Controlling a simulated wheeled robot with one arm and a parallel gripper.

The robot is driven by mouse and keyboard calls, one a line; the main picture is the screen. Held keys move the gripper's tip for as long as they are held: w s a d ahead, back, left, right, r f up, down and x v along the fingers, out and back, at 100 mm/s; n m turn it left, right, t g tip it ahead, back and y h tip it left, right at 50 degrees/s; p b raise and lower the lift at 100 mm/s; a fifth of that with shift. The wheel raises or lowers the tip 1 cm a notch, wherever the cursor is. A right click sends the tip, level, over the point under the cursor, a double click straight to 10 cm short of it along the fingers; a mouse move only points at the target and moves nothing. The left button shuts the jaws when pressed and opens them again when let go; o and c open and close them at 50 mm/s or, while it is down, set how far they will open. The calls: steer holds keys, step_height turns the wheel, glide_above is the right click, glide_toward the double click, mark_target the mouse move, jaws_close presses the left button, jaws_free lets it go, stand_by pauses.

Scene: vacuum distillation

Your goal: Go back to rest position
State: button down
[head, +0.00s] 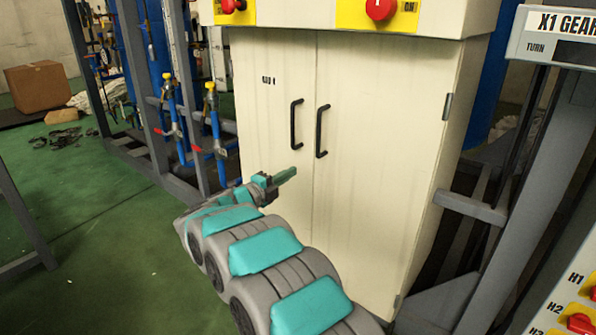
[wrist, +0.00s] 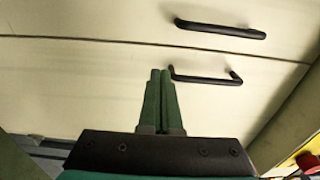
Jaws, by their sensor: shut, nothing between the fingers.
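My gripper (head: 284,176) is at the end of my arm, in front of the cream cabinet (head: 375,230) and below its door handles. In the wrist view my gripper (wrist: 160,74) has its two green fingers together with nothing between them. The fingertips appear close to the lower of the two black handles (wrist: 205,77) in that view; I cannot tell whether they touch it. In the head view the left handle (head: 296,124) and right handle (head: 321,131) are above and to the right of the fingertips. Both cabinet doors look closed.
Red buttons on yellow plates (head: 380,8) sit atop the cabinet. Blue pipes with yellow-topped valves (head: 215,130) stand on a grey frame to the left. A grey frame with a panel (head: 560,40) stands at the right. Green floor (head: 90,210) is open at the left.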

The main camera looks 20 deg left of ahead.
step_height(320, 180, up, 7)
steer(key=w+n+y, duration=0.2)
steer(key=n+y, duration=0.5)
steer(key=y, duration=0.1)
steer(key=s+d+r+n+g+y, duration=0.1)
steer(key=s+d+n+g+y, duration=0.3)
steer(key=n, duration=0.4)
steer(key=s+d+f+n+g+h, duration=0.1)
steer(key=s+d+f+g, duration=0.3)
steer(key=s+d, duration=0.7)
steer(key=s+d+f+n+g+h, duration=0.2)
steer(key=s+d+f+n+g, duration=0.2)
steer(key=s+d, duration=0.8)
steer(key=s+d+f+n+g+h, duration=0.1)
steer(key=s+d+f+n+g, duration=0.2)
steer(key=s, duration=2.3)
steer(key=d+f+g, duration=0.3)
steer(key=d+f, duration=0.2)
steer(key=d, duration=0.3)
steer(key=shift+d+h, duration=0.15)
steer(key=shift+h, duration=0.15)
steer(key=shift+w+f, duration=0.1)
